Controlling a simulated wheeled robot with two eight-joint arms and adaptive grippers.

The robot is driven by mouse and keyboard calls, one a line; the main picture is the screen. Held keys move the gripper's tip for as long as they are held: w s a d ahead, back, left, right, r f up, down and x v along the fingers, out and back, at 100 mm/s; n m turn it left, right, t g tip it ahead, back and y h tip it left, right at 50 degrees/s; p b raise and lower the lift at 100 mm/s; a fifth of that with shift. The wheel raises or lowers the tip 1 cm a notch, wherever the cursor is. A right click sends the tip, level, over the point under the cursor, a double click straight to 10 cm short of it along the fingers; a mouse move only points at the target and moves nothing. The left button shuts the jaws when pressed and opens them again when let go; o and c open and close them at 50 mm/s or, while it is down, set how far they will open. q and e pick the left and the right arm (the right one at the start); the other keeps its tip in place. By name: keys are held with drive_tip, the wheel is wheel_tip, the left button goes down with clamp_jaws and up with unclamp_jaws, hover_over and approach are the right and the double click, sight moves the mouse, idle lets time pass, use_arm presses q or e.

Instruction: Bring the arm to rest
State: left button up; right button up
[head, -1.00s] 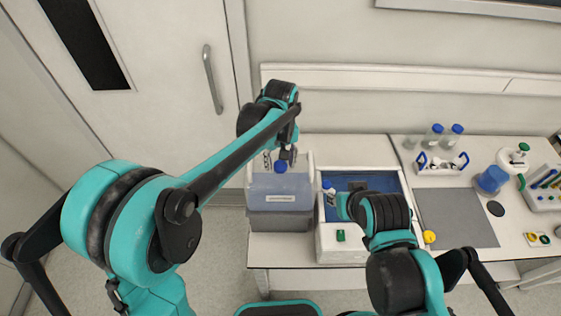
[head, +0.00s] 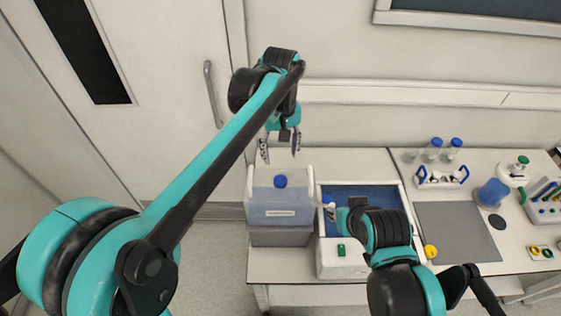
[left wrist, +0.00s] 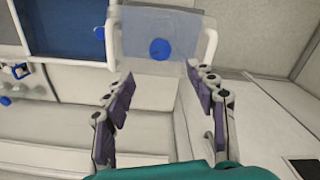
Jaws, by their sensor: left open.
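My left gripper (head: 280,150) is open and empty. It hangs in the air above and behind the blue-capped clear container (head: 281,205) at the left end of the bench, apart from it. In the left wrist view the open fingers (left wrist: 160,110) show with nothing between them, and the container's blue cap (left wrist: 159,49) lies beyond the fingertips. My right arm reaches in from the lower right over the blue-lined tray (head: 385,190). Its gripper fingers are mostly hidden by its own links; a small blue-and-white item (head: 328,206) shows beside it.
A grey mat (head: 458,225), a rack (head: 441,178), blue-capped bottles (head: 455,148) and a blue-lidded beaker (head: 491,193) lie to the right. The door (head: 150,90) and wall are behind; air over the container is free.

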use_arm(q)
drive_tip(key=shift+r, duration=0.35)
drive_tip(key=s+a+f+m+t+b, duration=0.1)
drive_tip(key=s+a+f+t+b, duration=0.2)
drive_tip(key=s+a+f+b, duration=0.4)
drive_tip(key=s+a+f+m+t+b, duration=0.1)
drive_tip(key=s+a+f+t+b, duration=0.3)
drive_tip(key=a+f, duration=1)
drive_tip(key=s+b, duration=0.3)
drive_tip(key=s, duration=0.1)
drive_tip(key=shift+s+a+m, duration=0.25)
drive_tip(key=shift+s+m, duration=0.05)
drive_tip(key=shift+m, duration=0.1)
